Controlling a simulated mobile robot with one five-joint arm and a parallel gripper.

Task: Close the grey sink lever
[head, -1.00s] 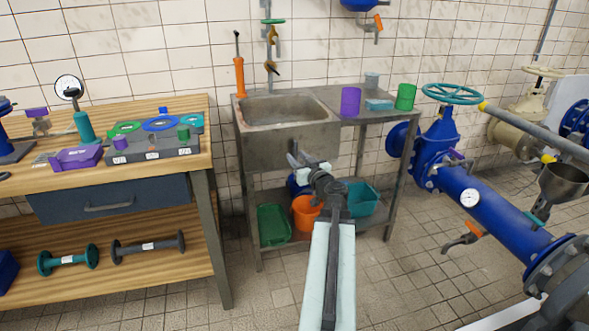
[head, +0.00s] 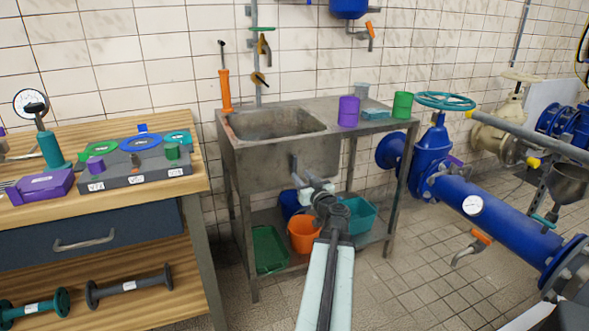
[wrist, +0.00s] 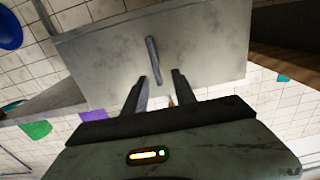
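The grey sink lever (head: 293,166) is a short bar on the front panel of the metal sink (head: 272,169), close to upright in the head view. In the wrist view the lever (wrist: 153,60) stands out slightly tilted against the grey panel. My gripper (head: 309,182) is just in front of the panel, a little right of and below the lever in the head view.
A wooden workbench (head: 200,215) stands to the left. Below the sink are an orange bucket (head: 304,234), a green tray (head: 268,248) and a teal bin (head: 360,216). A blue pipe (head: 500,220) with a valve runs on the right. Tiled floor in front is clear.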

